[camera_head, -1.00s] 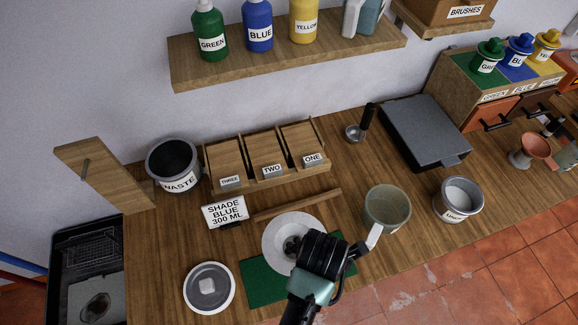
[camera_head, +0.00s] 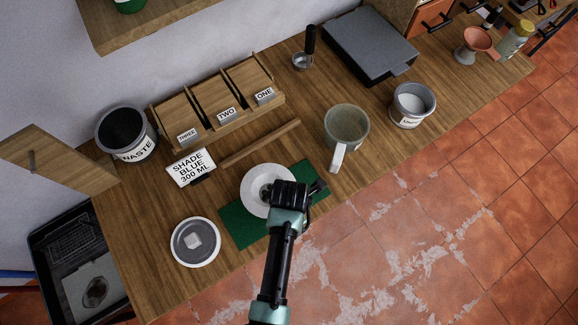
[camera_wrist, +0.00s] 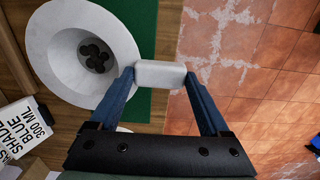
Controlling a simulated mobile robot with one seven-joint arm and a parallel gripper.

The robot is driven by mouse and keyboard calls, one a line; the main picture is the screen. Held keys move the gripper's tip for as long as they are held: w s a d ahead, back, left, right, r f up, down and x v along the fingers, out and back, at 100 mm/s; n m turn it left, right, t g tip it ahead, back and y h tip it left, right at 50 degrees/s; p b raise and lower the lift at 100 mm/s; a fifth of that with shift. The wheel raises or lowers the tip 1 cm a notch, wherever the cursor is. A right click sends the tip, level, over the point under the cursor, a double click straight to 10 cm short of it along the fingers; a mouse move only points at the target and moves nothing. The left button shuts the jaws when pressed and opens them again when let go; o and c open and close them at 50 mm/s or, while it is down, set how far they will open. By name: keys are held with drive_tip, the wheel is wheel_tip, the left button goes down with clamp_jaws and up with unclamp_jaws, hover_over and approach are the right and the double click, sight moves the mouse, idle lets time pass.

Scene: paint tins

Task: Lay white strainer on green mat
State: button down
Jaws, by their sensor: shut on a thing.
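The white strainer (camera_head: 253,184) is a wide round funnel with a dark holed centre, seen from above over the green mat (camera_head: 240,225). It covers the middle of the mat and overhangs its upper left edge. My gripper (camera_head: 291,196) is at the strainer's right side. In the wrist view my gripper (camera_wrist: 160,75) is shut on the strainer's short white tab, with one blue finger on each side. The strainer bowl (camera_wrist: 62,45) lies left of the fingers, and the mat (camera_wrist: 143,25) shows beneath. I cannot tell whether the strainer touches the mat.
The table's front edge runs close to the mat.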

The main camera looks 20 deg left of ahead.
drive_tip(key=shift+f, duration=0.1)
unclamp_jaws()
